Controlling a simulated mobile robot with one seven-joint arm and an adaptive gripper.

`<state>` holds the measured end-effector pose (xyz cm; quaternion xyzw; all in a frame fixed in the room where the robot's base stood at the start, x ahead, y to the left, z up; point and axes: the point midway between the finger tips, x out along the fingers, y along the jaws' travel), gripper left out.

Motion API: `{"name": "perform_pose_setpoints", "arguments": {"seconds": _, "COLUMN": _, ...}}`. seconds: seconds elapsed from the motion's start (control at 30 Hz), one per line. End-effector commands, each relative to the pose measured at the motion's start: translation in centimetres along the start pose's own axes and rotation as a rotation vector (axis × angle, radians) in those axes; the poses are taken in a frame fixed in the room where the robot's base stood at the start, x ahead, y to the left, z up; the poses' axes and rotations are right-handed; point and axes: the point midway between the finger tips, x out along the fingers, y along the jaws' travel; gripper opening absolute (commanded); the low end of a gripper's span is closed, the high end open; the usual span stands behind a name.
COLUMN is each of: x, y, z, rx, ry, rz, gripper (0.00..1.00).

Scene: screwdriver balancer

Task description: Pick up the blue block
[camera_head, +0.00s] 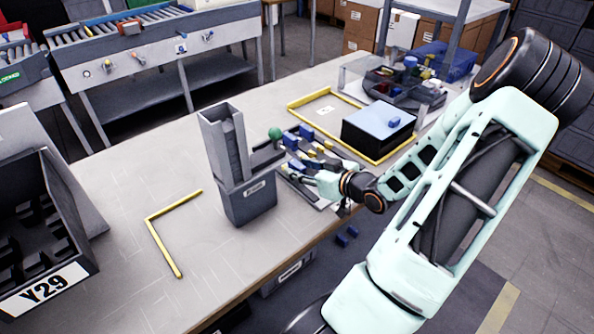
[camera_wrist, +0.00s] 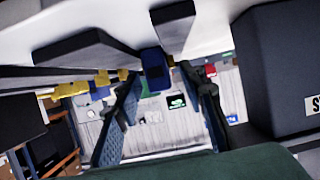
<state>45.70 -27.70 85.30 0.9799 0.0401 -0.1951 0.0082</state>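Several blue blocks lie in the middle of the table in the head view, among them one blue block (camera_head: 290,139) and another next to it (camera_head: 307,131). My gripper (camera_head: 303,176) reaches in low from the right, close beside these blocks; its fingers are small and partly lost among the parts there. In the wrist view my gripper (camera_wrist: 163,115) has its two fingers wide apart with a clear gap. A blue block (camera_wrist: 155,68) shows beyond and above that gap, beside grey shapes. I cannot tell which head-view block it is, and no block is seen clamped.
A grey upright holder (camera_head: 250,200) and a green ball (camera_head: 275,133) stand close left of my gripper. The left tabletop is mostly clear.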

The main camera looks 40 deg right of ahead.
Motion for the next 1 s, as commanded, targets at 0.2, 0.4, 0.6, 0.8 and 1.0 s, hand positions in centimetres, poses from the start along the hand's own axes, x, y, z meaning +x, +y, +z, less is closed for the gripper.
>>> {"name": "perform_pose_setpoints", "arguments": {"seconds": 0.2, "x": 0.0, "y": 0.0, "z": 0.0, "rx": 0.000, "ry": 0.000, "rz": 0.000, "gripper": 0.21}}
{"name": "perform_pose_setpoints", "arguments": {"seconds": 0.4, "x": -0.1, "y": 0.0, "z": 0.0, "rx": 0.000, "ry": 0.000, "rz": 0.000, "gripper": 0.00}}
{"name": "perform_pose_setpoints", "arguments": {"seconds": 0.6, "x": -0.1, "y": 0.0, "z": 0.0, "rx": 0.000, "ry": 0.001, "rz": 0.000, "gripper": 0.00}}
{"name": "perform_pose_setpoints", "arguments": {"seconds": 0.8, "x": -0.3, "y": 0.0, "z": -0.7, "rx": -0.001, "ry": 0.001, "rz": 0.000, "gripper": 0.00}}
{"name": "perform_pose_setpoints", "arguments": {"seconds": 1.0, "x": -1.2, "y": 0.1, "z": -2.8, "rx": -0.005, "ry": 0.003, "rz": 0.002, "gripper": 0.00}}
